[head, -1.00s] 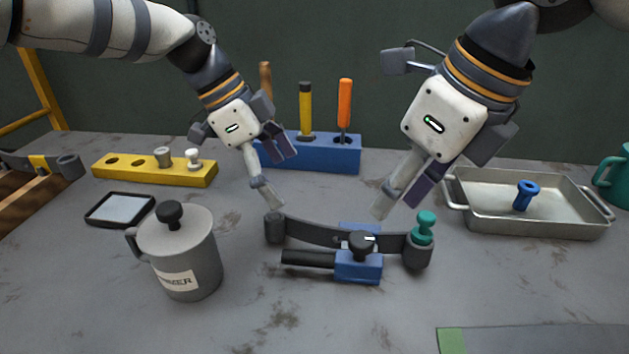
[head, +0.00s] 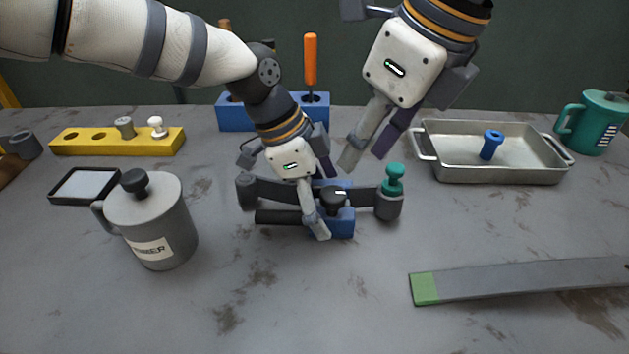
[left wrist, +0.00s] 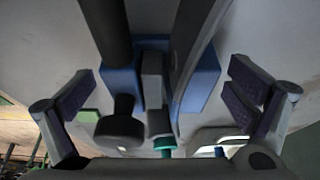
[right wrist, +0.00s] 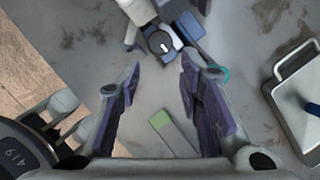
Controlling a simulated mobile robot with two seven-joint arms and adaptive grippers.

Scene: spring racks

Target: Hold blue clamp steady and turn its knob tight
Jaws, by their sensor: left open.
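The blue clamp (head: 343,224) sits on the table around a dark curved spring strip (head: 268,189). The left wrist view shows the clamp body (left wrist: 205,75) between the spread fingers, with the knob (left wrist: 120,130) to the left. My right gripper (head: 364,158) is open and empty, above and behind the clamp. The right wrist view shows the knob (right wrist: 160,42) beyond its fingertips.
A teal peg (head: 393,180) stands in the strip's right end. A grey lidded mug (head: 160,225) is at left, a metal tray (head: 450,170) at right. A blue tool block (head: 236,115) stands behind. A green-tipped strip (head: 520,280) lies at front right. The front middle is clear.

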